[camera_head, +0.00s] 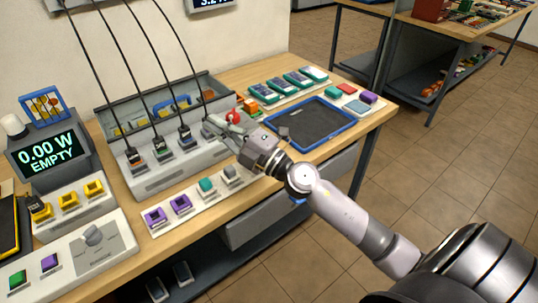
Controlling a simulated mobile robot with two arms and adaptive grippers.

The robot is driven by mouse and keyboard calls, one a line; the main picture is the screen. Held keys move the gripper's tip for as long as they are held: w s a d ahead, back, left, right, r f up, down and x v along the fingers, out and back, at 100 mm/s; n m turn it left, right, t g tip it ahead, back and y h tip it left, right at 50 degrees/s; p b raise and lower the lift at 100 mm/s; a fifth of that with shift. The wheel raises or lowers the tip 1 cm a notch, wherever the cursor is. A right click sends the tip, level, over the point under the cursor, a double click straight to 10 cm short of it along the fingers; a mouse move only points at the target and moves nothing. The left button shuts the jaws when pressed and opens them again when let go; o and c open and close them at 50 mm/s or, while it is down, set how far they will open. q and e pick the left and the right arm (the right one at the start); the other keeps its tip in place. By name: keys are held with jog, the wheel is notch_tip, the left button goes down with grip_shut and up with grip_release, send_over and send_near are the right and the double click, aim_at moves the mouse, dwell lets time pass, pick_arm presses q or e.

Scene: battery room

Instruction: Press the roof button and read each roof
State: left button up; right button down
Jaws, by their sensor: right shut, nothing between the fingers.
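My right gripper (222,132) reaches in from the lower right with its fingers shut and empty. Its tips are at the right end of a grey bench unit (152,184), beside a small red round part (233,116). I cannot tell whether the tips touch anything, and the fingers partly hide that end. Several black cables hang down to dark plugs on the unit, among them one plug (184,133). A display (50,150) at the left reads "0.00 W EMPTY". I cannot tell which part is the roof button. My left gripper is not in view.
A blue-rimmed dark tray (345,128) lies right of the gripper. A white strip (218,188) with purple, teal and grey blocks lies in front of the unit. Another bench (458,29) stands behind, across open tiled floor.

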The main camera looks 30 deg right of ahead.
jog(key=w+d+f+n+g, duration=0.3)
jog(key=f+n+g, duration=0.2)
jog(key=n+g, duration=0.35)
jog(key=d+f+g+h, duration=0.2)
jog(key=d+h, duration=0.5)
jog(key=d, duration=0.7)
jog(key=shift+w+d+f, duration=0.15)
jog(key=shift+w+f, duration=0.05)
jog(key=shift+w, duration=0.25)
jog(key=shift+f+m, duration=0.1)
jog(key=shift+m, duration=0.15)
notch_tip(320, 180, down, 9)
jog(key=b, duration=0.6)
jog(key=shift+r, duration=0.2)
jog(key=shift+f+b, duration=0.15)
jog(key=shift+b, duration=0.15)
jog(key=shift+f, duration=0.3)
